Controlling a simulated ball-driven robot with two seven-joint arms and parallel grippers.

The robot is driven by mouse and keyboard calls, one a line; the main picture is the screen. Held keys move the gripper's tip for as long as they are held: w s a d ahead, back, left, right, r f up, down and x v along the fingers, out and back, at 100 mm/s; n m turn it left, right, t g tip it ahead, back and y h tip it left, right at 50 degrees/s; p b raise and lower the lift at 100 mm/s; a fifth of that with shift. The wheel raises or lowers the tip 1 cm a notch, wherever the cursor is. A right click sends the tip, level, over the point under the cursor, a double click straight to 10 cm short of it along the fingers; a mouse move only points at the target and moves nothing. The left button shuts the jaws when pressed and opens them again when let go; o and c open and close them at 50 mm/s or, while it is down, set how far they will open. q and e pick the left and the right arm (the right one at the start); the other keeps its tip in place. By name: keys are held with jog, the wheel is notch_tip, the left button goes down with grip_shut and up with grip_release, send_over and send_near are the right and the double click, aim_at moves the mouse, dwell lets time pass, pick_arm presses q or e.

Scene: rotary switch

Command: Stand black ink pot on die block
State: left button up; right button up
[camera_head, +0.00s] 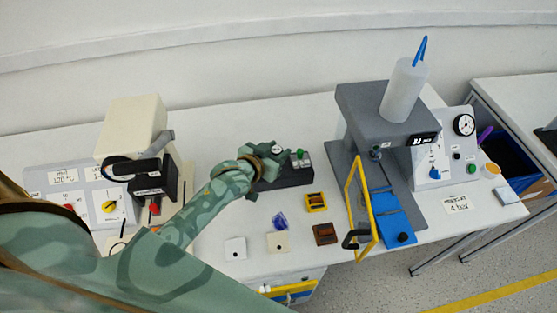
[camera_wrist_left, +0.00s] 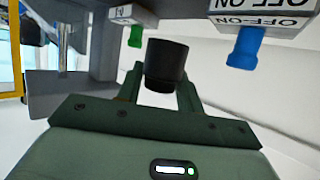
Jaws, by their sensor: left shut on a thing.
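My left gripper (camera_head: 272,160) is above the back middle of the table, over or beside a long dark block with a green knob. In the left wrist view, my left gripper (camera_wrist_left: 165,90) is shut on the black ink pot (camera_wrist_left: 166,62), a small dark cylinder between its two fingers. The pot is hidden or too small to make out in the head view. I cannot tell for certain which piece is the die block; a brown block (camera_head: 325,234) lies at the table's front. My right gripper is not in view.
A grey press (camera_head: 375,110) with a yellow-framed guard (camera_head: 360,205) stands to the right. A cream machine (camera_head: 135,128) stands left. A green knob (camera_head: 300,155) is near the gripper.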

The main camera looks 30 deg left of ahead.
pick_arm(q)
jog(key=shift+w+f, duration=0.2)
jog(key=shift+f, duration=0.05)
notch_tip(320, 180, down, 4)
jog(key=shift+w+r+b, duration=0.15)
jog(key=shift+r+b, duration=0.1)
jog(key=shift+b, duration=0.55)
jog(key=shift+r, duration=0.1)
jog(key=o, duration=0.7)
jog(key=shift+o, duration=0.2)
